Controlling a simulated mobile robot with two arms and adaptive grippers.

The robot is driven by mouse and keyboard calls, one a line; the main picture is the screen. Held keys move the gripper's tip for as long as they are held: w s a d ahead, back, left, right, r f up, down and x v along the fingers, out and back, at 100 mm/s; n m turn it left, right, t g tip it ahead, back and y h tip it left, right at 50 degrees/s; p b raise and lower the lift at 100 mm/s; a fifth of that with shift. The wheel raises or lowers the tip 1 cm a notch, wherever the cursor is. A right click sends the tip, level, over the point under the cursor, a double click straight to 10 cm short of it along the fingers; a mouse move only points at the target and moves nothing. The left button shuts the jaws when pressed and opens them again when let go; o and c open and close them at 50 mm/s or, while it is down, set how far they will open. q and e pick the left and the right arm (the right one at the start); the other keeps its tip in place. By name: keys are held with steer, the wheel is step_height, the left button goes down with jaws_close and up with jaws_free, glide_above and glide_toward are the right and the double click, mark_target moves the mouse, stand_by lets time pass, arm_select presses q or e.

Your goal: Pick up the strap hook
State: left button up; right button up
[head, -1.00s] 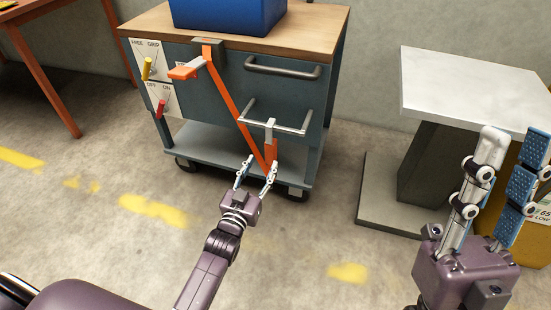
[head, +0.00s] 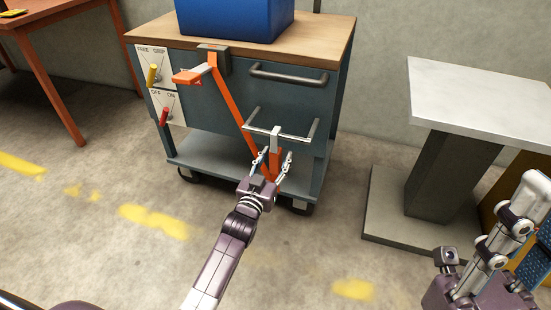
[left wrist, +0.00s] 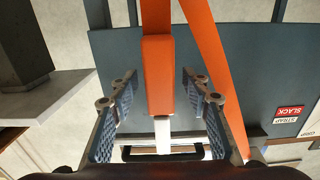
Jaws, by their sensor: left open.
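The strap hook is an orange block (head: 275,162) with a grey metal hook (head: 275,138) on top, at the lower handle of the cart. An orange strap (head: 232,100) runs diagonally down to it from the bracket at the cart's top edge. My left gripper (head: 274,158) is open, with a finger on either side of the orange block. In the left wrist view the block (left wrist: 158,75) stands between the open fingers, with gaps on both sides. My right gripper (head: 522,235) is empty at the lower right, its fingers apart and partly cut off by the frame.
The grey cart (head: 210,110) carries a blue bin (head: 235,18). An upper handle (head: 288,74), an orange lever (head: 188,77) and a switch panel (head: 160,88) are on its front. A pale-topped pedestal (head: 480,95) stands right. The floor in front is clear.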

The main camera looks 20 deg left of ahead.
arm_select(q)
steer(key=c, duration=1.1)
jaws_close()
steer(key=shift+r, duration=0.15)
